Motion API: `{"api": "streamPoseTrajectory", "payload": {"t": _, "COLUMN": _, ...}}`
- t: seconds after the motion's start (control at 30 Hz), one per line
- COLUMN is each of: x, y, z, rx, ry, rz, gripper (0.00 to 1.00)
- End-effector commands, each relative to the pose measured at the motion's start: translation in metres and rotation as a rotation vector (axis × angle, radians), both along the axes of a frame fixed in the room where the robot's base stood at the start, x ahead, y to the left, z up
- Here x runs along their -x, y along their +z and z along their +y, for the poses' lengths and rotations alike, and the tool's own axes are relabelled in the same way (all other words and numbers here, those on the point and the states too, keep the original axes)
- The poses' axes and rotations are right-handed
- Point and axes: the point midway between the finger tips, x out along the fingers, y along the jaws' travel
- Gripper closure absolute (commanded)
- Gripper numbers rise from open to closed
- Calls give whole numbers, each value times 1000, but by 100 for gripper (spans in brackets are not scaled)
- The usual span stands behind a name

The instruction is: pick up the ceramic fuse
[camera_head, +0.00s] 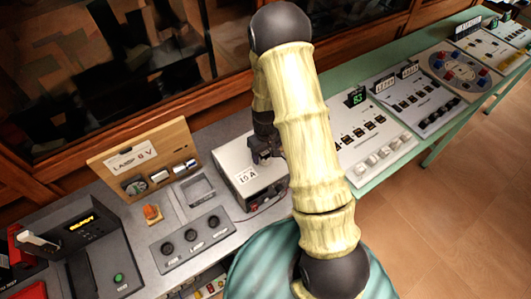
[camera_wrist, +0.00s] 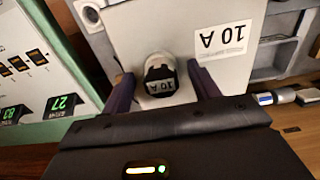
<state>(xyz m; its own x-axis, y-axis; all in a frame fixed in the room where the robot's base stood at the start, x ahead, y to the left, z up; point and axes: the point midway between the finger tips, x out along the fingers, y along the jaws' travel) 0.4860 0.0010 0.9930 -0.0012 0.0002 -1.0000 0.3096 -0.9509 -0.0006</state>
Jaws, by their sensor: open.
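A short round piece with a pale rim and a dark, labelled face, which looks like the ceramic fuse (camera_wrist: 160,70), is on the light grey box marked 10 A (camera_wrist: 140,30) in the wrist view. My gripper (camera_wrist: 162,88) is open, with one dark finger on each side of the fuse. I cannot tell whether either finger touches it. In the head view my gripper (camera_head: 264,152) is over the top of the grey box (camera_head: 238,158), and I cannot make out the fuse there.
A wooden board marked LAMP (camera_head: 140,155) with small cylinders stands left of the box. A panel with several dark knobs (camera_head: 192,235) and an orange knob (camera_head: 152,212) are nearby. A green table (camera_head: 345,75) with control panels runs to the right. A glass case is behind.

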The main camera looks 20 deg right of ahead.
Motion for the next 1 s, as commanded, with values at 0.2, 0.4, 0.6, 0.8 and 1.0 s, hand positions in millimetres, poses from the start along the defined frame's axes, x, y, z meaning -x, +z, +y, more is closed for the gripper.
{"api": "streamPoseTrajectory", "payload": {"t": 0.2, "x": 0, "y": -6, "z": 0, "rx": 0, "ry": -1, "rz": -1, "gripper": 39}}
{"api": "streamPoseTrajectory", "payload": {"t": 0.4, "x": 0, "y": -6, "z": 0, "rx": 0, "ry": -1, "rz": -1, "gripper": 39}}
{"api": "streamPoseTrajectory", "payload": {"t": 0.6, "x": 0, "y": -6, "z": 0, "rx": 0, "ry": -1, "rz": -1, "gripper": 39}}
{"api": "streamPoseTrajectory", "payload": {"t": 0.8, "x": 0, "y": -6, "z": -1, "rx": 1, "ry": -1, "rz": -1, "gripper": 73}}
{"api": "streamPoseTrajectory", "payload": {"t": 1.0, "x": 0, "y": -6, "z": 0, "rx": 1, "ry": -1, "rz": -1, "gripper": 87}}
